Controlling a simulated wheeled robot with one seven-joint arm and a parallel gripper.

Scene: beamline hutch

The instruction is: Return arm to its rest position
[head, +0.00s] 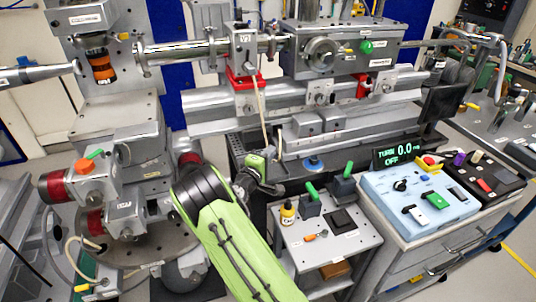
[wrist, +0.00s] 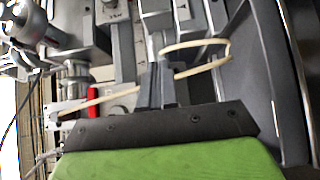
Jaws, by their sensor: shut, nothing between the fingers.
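My gripper (wrist: 157,80) shows in the wrist view with its two grey fingers together and nothing between them. Its dark mounting plate and green body fill the bottom of that view. In the head view my green arm (head: 240,255) rises from the bottom centre to a black joint. The small green and dark wrist end (head: 256,165) shows beyond it, in front of the beamline rail. The fingertips are not clear in the head view.
Close by are the beamline rail (head: 210,120), a pale cable (wrist: 195,45), and a small grey cart (head: 345,250) with a yellow bottle (head: 288,213) and green-handled tools. A blue control box (head: 415,200) sits right. A sample stage (head: 120,185) with red-capped motors stands left.

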